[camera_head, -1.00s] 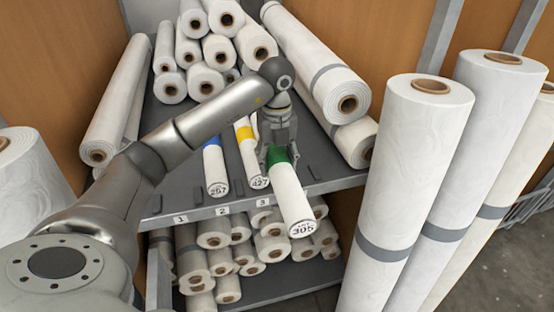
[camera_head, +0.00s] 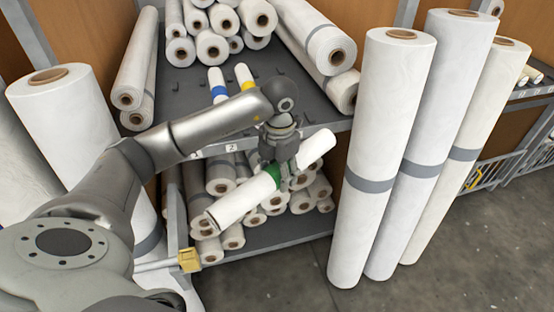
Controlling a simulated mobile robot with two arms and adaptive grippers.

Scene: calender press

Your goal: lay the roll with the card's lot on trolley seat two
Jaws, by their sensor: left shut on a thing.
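My left gripper (camera_head: 278,170) is shut on the white roll with the green band (camera_head: 238,202). It holds the roll tilted, in front of the shelf's front edge, with the lower end to the left and the upper end to the right. Its label is not readable now; a second ago it read 305. The blue-banded roll (camera_head: 217,86) and the yellow-banded roll (camera_head: 244,76) lie on the upper shelf (camera_head: 180,96), partly hidden behind my left arm. I cannot make out the card or the trolley for certain. My right gripper is not in view.
Large white rolls stand upright at the right (camera_head: 385,150) and at the left (camera_head: 75,120). Stacked rolls fill the lower shelf (camera_head: 275,238). A small yellow block (camera_head: 190,260) is at the shelf's lower left corner. Grey floor (camera_head: 460,250) is clear at the right.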

